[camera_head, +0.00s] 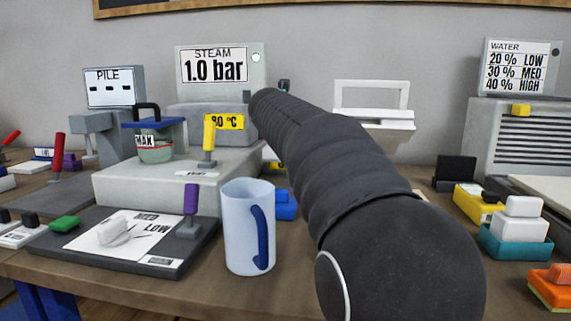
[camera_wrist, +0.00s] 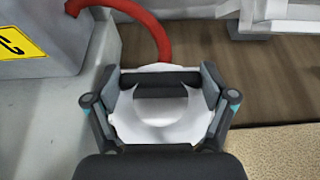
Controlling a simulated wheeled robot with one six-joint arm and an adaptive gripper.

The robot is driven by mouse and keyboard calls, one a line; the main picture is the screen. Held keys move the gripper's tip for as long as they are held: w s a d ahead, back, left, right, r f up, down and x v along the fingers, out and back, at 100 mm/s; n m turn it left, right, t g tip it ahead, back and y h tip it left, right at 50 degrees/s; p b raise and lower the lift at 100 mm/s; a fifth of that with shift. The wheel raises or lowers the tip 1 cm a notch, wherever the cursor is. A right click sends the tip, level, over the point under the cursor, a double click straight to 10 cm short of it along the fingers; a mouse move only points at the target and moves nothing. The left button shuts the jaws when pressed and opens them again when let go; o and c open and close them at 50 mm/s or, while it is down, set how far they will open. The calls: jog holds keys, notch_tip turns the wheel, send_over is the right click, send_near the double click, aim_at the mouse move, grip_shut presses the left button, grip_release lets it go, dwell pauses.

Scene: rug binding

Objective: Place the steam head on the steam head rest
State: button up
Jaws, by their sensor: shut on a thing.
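The steam head (camera_wrist: 163,122) is a white, rounded piece with a dark handle bar, and a red hose (camera_wrist: 155,32) runs to it from the grey steam unit. My gripper (camera_wrist: 165,90) is shut on its dark handle in the wrist view. The head is above the brown table top; its exact height is unclear. My black arm hides the gripper and steam head in the head view. A white stand with an upright frame (camera_head: 373,122), possibly the steam head rest, is at the back, right of my arm. Part of a white structure shows at the wrist view's upper right (camera_wrist: 275,18).
A white mug (camera_head: 237,232) with a blue handle stands at the front. Yellow and teal blocks (camera_head: 515,247) lie at the right. Bare wooden table (camera_wrist: 210,60) lies between the unit and the white structure.

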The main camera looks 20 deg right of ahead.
jog(key=shift+f+b, duration=0.8)
jog(key=shift+f, duration=1.95)
jog(key=shift+f, duration=0.15)
jog(key=o, duration=1.5)
jog(key=shift+s+a+r, duration=0.1)
jog(key=shift+s+r, duration=0.1)
jog(key=shift+s, duration=0.05)
jog(key=v, duration=1.1)
jog(key=shift+s+a, duration=0.15)
